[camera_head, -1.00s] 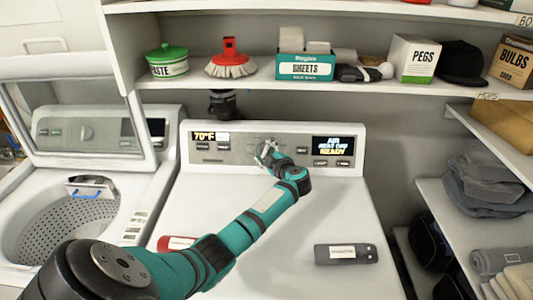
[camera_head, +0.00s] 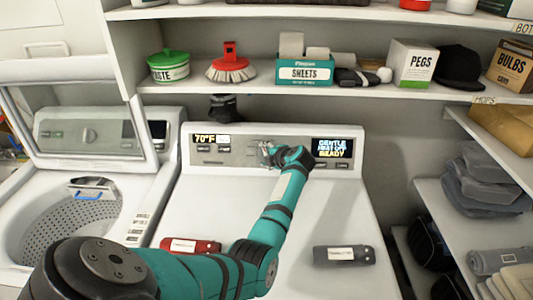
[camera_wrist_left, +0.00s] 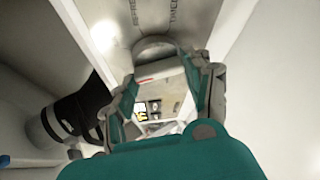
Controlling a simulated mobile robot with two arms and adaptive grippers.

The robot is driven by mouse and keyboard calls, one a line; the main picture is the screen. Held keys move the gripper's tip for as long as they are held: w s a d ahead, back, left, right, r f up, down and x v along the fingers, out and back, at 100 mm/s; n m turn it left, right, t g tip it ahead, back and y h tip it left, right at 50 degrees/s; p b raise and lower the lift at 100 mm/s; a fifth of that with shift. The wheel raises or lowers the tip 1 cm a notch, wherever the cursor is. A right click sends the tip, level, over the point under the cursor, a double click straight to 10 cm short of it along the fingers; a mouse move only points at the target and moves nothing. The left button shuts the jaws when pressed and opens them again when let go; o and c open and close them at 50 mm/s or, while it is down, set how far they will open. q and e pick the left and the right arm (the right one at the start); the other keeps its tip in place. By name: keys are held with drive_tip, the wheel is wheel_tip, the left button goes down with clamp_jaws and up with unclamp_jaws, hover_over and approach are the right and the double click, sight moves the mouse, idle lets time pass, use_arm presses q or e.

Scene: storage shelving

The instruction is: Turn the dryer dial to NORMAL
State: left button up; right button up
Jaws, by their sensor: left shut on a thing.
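The white dryer (camera_head: 300,215) stands in the middle of the head view. Its control panel carries a lit right display (camera_head: 332,147) that reads GENTLE, a heat line and READY. A left display (camera_head: 204,138) reads 70°F. My left gripper (camera_head: 267,152) is at the middle of the panel, shut on the dial. My gripper hides most of the dial in the head view. In the left wrist view the grey rounded dial (camera_wrist_left: 157,46) shows between the fingertips, with partly readable lettering on the panel beyond it. My right gripper is not in view.
A red labelled object (camera_head: 190,245) and a dark grey labelled object (camera_head: 345,256) lie on the dryer top. An open washer (camera_head: 130,200) stands at the left. A stocked shelf (camera_head: 300,89) hangs above the panel. Side shelves (camera_head: 460,210) stand at the right.

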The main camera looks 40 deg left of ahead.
use_arm(q)
drive_tip(key=n+h, duration=0.1)
drive_tip(key=n, duration=0.1)
drive_tip(key=shift+n, duration=0.3)
drive_tip(key=shift+n+h+p, duration=0.3)
drive_tip(key=shift+n+h, duration=0.6)
drive_tip(key=shift+n, duration=0.1)
drive_tip(key=shift+n+h+b, duration=0.3)
drive_tip(key=shift+n+h, duration=0.3)
drive_tip(key=shift+n, duration=0.5)
drive_tip(key=shift+a+n+h+b, duration=0.1)
drive_tip(key=shift+n+h+b, duration=0.3)
drive_tip(key=shift+n, duration=0.2)
drive_tip(key=shift+f+n+t+h+b, duration=0.1)
drive_tip(key=shift+n+t+h+b, duration=0.3)
drive_tip(key=shift+n+b, duration=0.35)
drive_tip(key=n+t+h+b, duration=0.1)
drive_tip(key=n+b, duration=0.1)
drive_tip(key=b, duration=0.2)
drive_tip(key=n+t+h+b, duration=0.1)
drive_tip(key=n+b, duration=0.1)
drive_tip(key=b, duration=0.3)
drive_tip(key=shift+s+a+f+n+h, duration=0.1)
drive_tip(key=shift+s+a+n+h, duration=0.05)
drive_tip(key=shift+n+h, duration=0.15)
drive_tip(key=shift+r+n+t+b, duration=0.25)
drive_tip(key=shift+n+b, duration=0.2)
drive_tip(key=shift+b, duration=0.5)
